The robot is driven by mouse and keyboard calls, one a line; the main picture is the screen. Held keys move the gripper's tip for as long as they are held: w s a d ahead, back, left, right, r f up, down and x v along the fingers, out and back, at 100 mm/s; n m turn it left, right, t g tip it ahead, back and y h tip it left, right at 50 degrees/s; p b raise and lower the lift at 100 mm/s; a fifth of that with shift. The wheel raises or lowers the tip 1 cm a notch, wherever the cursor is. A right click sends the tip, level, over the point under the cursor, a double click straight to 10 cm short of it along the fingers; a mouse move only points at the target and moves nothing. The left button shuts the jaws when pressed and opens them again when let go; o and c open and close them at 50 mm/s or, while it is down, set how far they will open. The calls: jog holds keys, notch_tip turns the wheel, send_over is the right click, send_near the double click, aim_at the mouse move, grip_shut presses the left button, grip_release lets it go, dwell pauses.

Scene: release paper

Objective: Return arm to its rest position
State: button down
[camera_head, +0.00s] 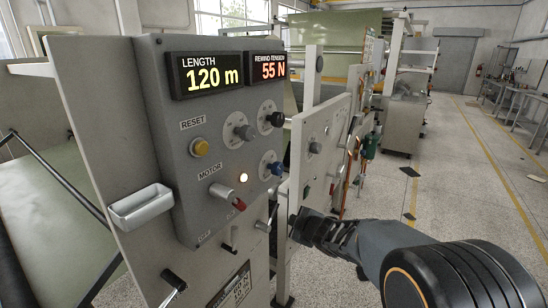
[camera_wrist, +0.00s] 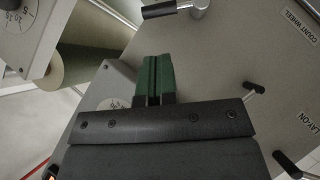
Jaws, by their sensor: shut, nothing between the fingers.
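My gripper (camera_head: 300,226) is in the lower middle of the head view, close to the lower right side of the grey control box (camera_head: 150,130). In the wrist view its green fingers (camera_wrist: 153,80) are together with nothing between them. My dark arm reaches in from the lower right. I cannot tell whether the fingertips touch anything.
The box shows LENGTH 120 m (camera_head: 207,77) and REWIND TENSION 55 N. Levers (camera_head: 173,282) stick out below. Open floor (camera_head: 475,190) lies to the right.

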jog(key=s+d+f+m+g+h, duration=0.2)
jog(key=s+d+f+m+h, duration=0.15)
jog(key=d+m, duration=0.2)
jog(key=s+d+m+g+h+p, duration=0.1)
jog(key=s+d+m+g+h, duration=0.15)
jog(key=s, duration=0.45)
jog(key=s+d+m+g+h, duration=0.1)
jog(key=s+d+m+g, duration=0.1)
jog(key=s+m+g, duration=0.3)
jog(key=s+a+r+m+y, duration=0.1)
jog(key=s+r, duration=0.2)
jog(key=s, duration=0.2)
jog(key=s+r+m+t+y+p, duration=0.1)
jog(key=s+r, duration=0.1)
jog(key=s, duration=0.3)
jog(key=shift+s+a+r, duration=0.15)
jog(key=shift+a+r, duration=0.25)
